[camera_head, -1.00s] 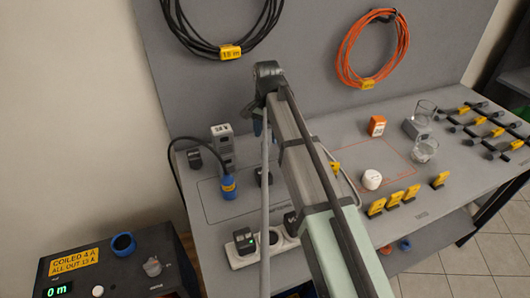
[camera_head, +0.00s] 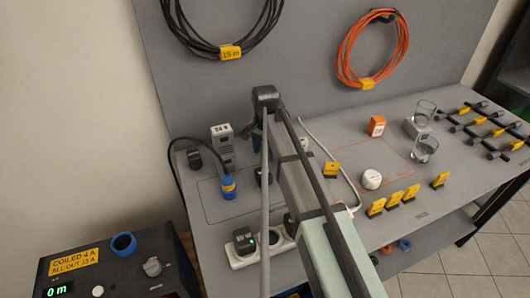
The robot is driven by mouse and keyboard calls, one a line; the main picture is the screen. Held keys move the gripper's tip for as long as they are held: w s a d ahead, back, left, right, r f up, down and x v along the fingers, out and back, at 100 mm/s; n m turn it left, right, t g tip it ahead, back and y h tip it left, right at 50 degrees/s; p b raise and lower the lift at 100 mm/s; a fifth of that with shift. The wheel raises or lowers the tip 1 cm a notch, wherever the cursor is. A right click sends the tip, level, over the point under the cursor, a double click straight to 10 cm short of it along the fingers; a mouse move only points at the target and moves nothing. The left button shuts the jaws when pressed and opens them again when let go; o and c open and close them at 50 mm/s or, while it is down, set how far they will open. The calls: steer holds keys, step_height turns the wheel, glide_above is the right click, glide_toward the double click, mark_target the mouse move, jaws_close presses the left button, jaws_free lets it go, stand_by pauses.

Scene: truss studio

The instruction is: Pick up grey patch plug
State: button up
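I cannot single out a grey patch plug for certain. A dark grey plug-like piece (camera_head: 194,159) stands at the back left of the bench. Another dark piece (camera_head: 262,177) sits beside my arm, partly covered by it. My arm reaches over the bench from the lower right, and its end hangs over the back part of the bench. My gripper (camera_head: 257,138) points down below the arm's end and is mostly hidden, with only a small dark bluish part showing. I cannot see its fingertips or anything held.
A grey labelled block (camera_head: 223,150) and a blue connector (camera_head: 228,186) on a black cable stand left of my arm. A white power strip (camera_head: 240,259) holds a dark adapter (camera_head: 243,240). Yellow tags (camera_head: 393,199), a white knob (camera_head: 371,179) and glasses (camera_head: 424,148) are to the right.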

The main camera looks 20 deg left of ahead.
steer(key=shift+c, duration=0.4)
jaws_close()
steer(key=shift+r, duration=0.1)
